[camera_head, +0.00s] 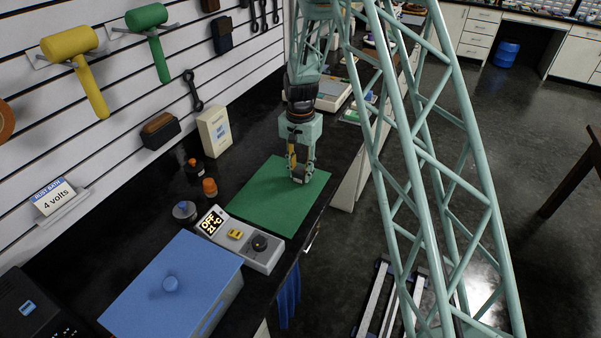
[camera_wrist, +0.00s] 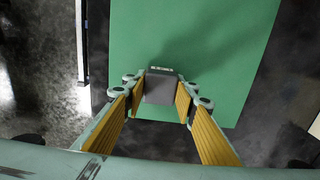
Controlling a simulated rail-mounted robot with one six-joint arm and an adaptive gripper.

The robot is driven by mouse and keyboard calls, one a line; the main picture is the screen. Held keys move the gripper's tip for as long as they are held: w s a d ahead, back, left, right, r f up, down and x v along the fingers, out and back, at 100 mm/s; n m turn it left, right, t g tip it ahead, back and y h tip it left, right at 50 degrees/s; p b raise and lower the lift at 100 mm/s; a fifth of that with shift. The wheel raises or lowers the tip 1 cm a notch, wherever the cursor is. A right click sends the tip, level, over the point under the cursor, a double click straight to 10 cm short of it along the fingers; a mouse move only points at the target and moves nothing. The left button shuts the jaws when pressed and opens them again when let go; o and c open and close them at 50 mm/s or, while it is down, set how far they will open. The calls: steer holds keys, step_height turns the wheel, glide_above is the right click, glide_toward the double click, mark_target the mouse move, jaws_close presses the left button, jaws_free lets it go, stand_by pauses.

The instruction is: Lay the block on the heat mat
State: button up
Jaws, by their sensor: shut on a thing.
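The grey block (camera_wrist: 159,88) sits between the fingertips of my gripper (camera_wrist: 160,95) in the wrist view, with both yellow-padded fingers closed against its sides. In the head view my gripper (camera_head: 301,172) points down over the far part of the green mat (camera_head: 268,205), and the block is hard to make out between the fingers. The green mat also shows behind the block in the wrist view (camera_wrist: 205,35). I cannot tell whether the block touches the mat or hangs just above it.
A grey control box (camera_head: 240,240) reading OFF and 21 °C stands at the mat's near edge. A blue-lidded box (camera_head: 175,290) is nearer still. Small bottles (camera_head: 209,187) and a cream box (camera_head: 214,131) stand left of the mat. The mat's near part is clear.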

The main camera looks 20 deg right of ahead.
mark_target(300, 169)
steer(key=o, duration=1.3)
steer(key=shift+f, duration=0.1)
step_height(300, 169, up, 12)
steer(key=shift+r, duration=0.15)
stand_by(0.9)
